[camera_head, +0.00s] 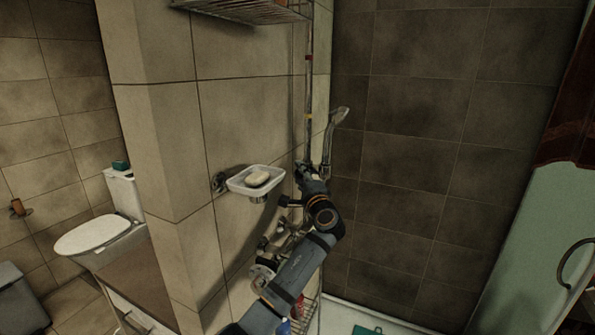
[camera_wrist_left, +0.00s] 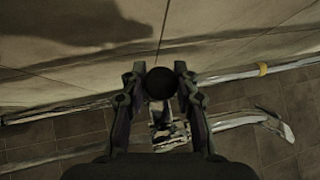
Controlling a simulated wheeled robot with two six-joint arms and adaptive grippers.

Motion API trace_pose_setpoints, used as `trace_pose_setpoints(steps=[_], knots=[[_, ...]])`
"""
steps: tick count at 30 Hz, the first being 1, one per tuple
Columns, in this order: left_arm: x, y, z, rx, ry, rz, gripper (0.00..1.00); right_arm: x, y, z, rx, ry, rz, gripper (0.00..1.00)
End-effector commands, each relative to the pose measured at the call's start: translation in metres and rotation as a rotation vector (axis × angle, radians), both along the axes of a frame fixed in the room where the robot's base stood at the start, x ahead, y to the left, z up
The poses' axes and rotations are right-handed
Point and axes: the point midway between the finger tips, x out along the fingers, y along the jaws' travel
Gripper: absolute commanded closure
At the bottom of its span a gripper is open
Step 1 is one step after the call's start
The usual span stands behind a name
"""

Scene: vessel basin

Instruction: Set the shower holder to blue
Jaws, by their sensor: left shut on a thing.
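The shower rail (camera_head: 309,85) runs upright along the tiled wall, with a red band near the top and a yellow band lower down. No blue band can be made out. The shower holder (camera_head: 303,165) is on the rail below the yellow band, mostly hidden by my left gripper (camera_head: 306,174). The hand shower (camera_head: 330,135) stands upright in it, its head above and to the right. In the left wrist view, my left gripper (camera_wrist_left: 160,82) is shut on the holder's dark round knob (camera_wrist_left: 160,84). The yellow band (camera_wrist_left: 263,69) shows to the right there. My right gripper is not in view.
A soap dish (camera_head: 240,184) with soap juts from the wall left of my gripper. A wire shelf (camera_head: 250,10) is above. Taps (camera_head: 262,243) sit on the wall below, partly behind my left arm.

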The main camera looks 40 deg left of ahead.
Motion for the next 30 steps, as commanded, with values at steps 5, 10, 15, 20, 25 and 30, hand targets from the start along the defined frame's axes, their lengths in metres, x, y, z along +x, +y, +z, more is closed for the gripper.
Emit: trace_pose_setpoints(steps=[5,10,15,20,25,30], knots=[[-0.001,0.001,-0.023,-0.001,0.002,0.004,1.0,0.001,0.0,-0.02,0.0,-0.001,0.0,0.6],[-0.001,0.001,-0.026,-0.001,0.0,0.004,1.0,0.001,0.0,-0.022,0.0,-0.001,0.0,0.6],[-0.001,0.001,-0.025,-0.001,0.0,0.004,1.0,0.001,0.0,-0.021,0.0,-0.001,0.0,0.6],[-0.001,0.001,-0.025,-0.001,0.0,0.004,0.68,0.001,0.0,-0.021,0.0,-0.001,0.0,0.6],[0.0,0.0,-0.025,0.0,0.0,0.002,0.47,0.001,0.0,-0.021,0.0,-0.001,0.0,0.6],[0.001,0.0,-0.026,0.0,0.001,0.0,0.47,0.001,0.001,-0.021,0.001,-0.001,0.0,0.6]])
